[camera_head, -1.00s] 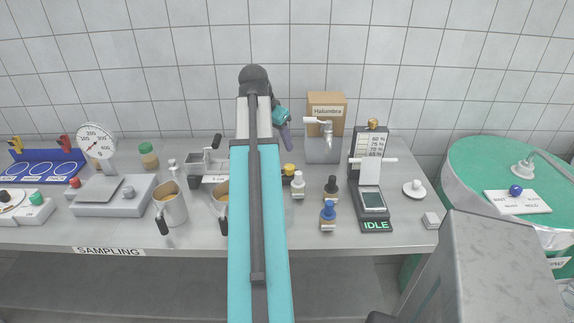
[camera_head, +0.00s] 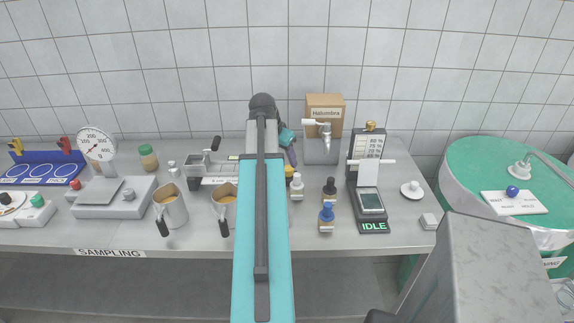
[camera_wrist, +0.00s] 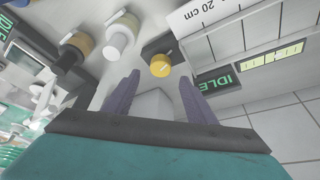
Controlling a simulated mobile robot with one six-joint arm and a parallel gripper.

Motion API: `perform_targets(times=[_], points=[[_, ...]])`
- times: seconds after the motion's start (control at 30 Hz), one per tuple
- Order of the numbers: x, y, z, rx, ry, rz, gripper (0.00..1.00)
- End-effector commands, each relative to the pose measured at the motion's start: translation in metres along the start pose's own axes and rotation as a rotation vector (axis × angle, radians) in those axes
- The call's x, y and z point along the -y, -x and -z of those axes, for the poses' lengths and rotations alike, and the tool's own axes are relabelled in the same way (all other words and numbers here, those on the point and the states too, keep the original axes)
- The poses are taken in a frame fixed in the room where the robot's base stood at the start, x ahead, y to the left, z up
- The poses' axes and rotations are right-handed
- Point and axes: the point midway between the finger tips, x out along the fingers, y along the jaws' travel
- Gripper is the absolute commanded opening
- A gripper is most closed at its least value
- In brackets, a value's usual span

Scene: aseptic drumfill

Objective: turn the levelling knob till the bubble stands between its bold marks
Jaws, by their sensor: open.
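The levelling knob, a yellow knob with a pale pointer line, sits on a dark base in the wrist view (camera_wrist: 160,66). It also shows in the head view (camera_head: 289,172), partly covered by my arm. My gripper (camera_wrist: 159,79) is open and empty, its two purple fingers pointing at the knob, which appears between or just beyond the tips. In the head view my gripper (camera_head: 291,154) is just above and behind the knob. A yellow-green strip with dark marks (camera_wrist: 270,57), apparently the level, is right of the knob in the wrist view; its bubble is too small to make out.
A lit IDLE display (camera_wrist: 215,79) lies close to my right finger in the wrist view.

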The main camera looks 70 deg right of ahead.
Motion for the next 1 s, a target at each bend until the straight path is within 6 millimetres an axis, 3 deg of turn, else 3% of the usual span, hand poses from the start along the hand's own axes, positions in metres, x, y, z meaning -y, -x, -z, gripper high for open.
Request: perform_targets(times=[0.5,0.97,1.0], points=[[0.001,-0.047,0.0,0.001,0.001,0.0,0.51],[0.001,-0.054,-0.001,0.0,0.001,0.001,0.51],[0.001,-0.054,-0.001,0.0,0.001,0.001,0.47]])
